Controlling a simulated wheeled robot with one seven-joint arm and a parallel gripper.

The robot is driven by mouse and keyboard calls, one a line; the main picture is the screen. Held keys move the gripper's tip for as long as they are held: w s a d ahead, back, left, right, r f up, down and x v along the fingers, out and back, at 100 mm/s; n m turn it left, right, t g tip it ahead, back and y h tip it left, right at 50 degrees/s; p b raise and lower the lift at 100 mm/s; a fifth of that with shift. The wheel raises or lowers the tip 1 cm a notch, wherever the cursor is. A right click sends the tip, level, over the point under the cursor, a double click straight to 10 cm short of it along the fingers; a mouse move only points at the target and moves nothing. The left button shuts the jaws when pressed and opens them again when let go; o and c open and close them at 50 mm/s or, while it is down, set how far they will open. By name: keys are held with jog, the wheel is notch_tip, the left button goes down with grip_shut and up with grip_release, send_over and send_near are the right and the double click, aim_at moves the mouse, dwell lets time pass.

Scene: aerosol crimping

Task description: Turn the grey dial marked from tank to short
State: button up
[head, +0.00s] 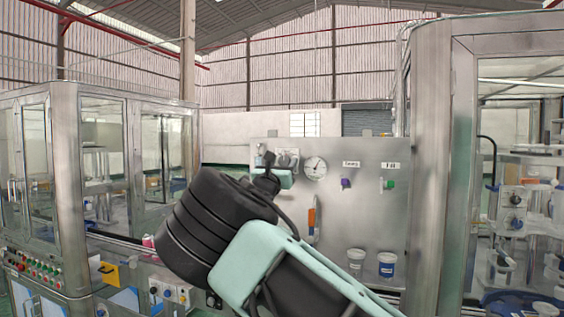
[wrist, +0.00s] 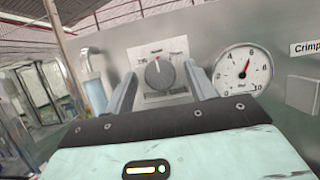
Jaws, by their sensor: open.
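The grey dial (wrist: 159,74) sits on a white square plate (wrist: 178,53) on the metal panel. Its light pointer mark stands roughly upright, near the top. Small labels surround it, but they are too blurred to read surely. My gripper (wrist: 159,70) is open and empty, its two fingers pointing at the plate, one on each side of the dial. I cannot tell whether either finger touches the dial or how deep the tips reach. In the head view, my gripper (head: 269,172) is at the panel, just below and partly in front of the dial's plate (head: 294,153).
A round pressure gauge (wrist: 243,70) is close right of the right finger. A clear blue-tinted cylinder (wrist: 94,92) is to the left. The panel (head: 376,214) also bears a purple knob (head: 346,184), a green knob (head: 387,184) and an orange-handled part (head: 312,218). Two tubs (head: 386,265) stand below.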

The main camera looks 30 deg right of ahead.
jog(key=c, duration=1)
jog(key=shift+o, duration=0.2)
jog(key=shift+f+m+b, duration=0.1)
jog(key=shift+m+b, duration=0.3)
jog(key=shift+w+m+g+h+b, duration=0.1)
jog(key=shift+m+g+h+b, duration=0.3)
jog(key=shift+m+g+b, duration=0.25)
jog(key=m+g+b, duration=0.1)
jog(key=m, duration=0.2)
jog(key=shift+a+m+h+b, duration=0.1)
jog(key=shift+m+h+b, duration=0.25)
jog(key=shift+h+b, duration=0.05)
jog(key=shift+w+m+g+b, duration=0.1)
jog(key=shift+m+g+b, duration=0.7)
jog(key=shift+m, duration=0.9)
jog(key=shift+m+g+b, duration=0.5)
jog(key=shift+m+g, duration=0.45)
jog(key=shift+m, duration=0.75)
jog(key=shift+r, duration=0.2)
